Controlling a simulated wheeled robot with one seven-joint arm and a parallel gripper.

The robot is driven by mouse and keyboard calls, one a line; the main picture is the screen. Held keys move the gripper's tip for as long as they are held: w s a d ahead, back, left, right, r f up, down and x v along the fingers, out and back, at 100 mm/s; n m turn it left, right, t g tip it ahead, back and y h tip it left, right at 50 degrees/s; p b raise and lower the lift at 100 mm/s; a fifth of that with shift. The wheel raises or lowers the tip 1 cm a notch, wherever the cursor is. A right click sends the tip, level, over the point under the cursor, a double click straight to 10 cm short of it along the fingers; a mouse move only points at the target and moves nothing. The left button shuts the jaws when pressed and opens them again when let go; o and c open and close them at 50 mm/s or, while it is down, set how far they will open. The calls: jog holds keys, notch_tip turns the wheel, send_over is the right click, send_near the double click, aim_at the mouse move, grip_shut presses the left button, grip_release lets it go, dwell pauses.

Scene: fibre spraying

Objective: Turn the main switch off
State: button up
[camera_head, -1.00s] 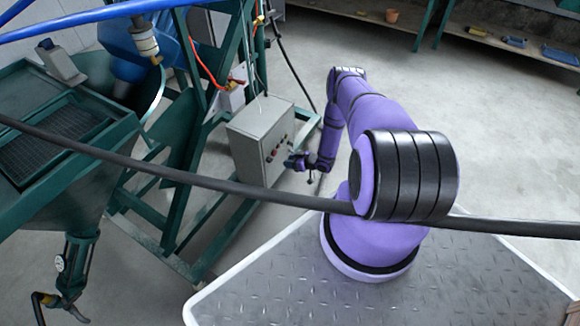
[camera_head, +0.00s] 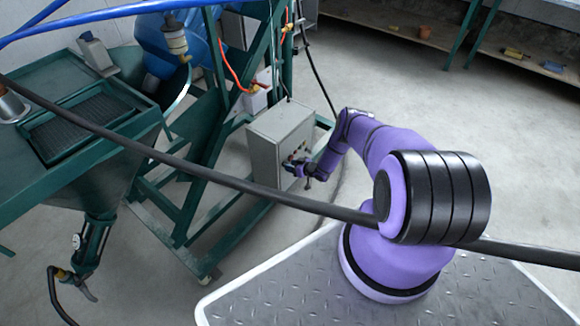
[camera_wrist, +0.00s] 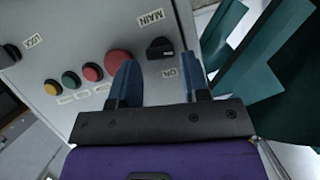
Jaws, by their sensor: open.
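The grey control box (camera_head: 278,138) stands on the green frame in the head view. In the wrist view its panel (camera_wrist: 95,35) appears upside down. The main switch (camera_wrist: 159,48) is a black knob between the labels MAIN and ON. My gripper (camera_wrist: 163,80) is open, its two blue fingers pointing at the panel just short of the switch. The switch lies ahead of the gap between the fingertips, and I see no contact. In the head view my gripper (camera_head: 296,167) is at the box's front face, its fingers too small to make out.
A red button (camera_wrist: 118,61) sits close to the left finger, with smaller red, green and yellow buttons further left. Another black knob (camera_wrist: 10,54) is at the far left. Green frame beams (camera_head: 228,225) surround the box. A black cable (camera_head: 150,150) crosses the head view.

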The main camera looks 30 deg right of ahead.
jog(key=shift+w+a+f, duration=0.25)
jog(key=shift+w, duration=0.3)
jog(key=c, duration=0.6)
jog(key=shift+c, duration=0.2)
jog(key=shift+s+a+n+h, duration=0.1)
jog(key=shift+n+h, duration=0.4)
jog(key=shift+n, duration=0.2)
jog(key=o, duration=0.6)
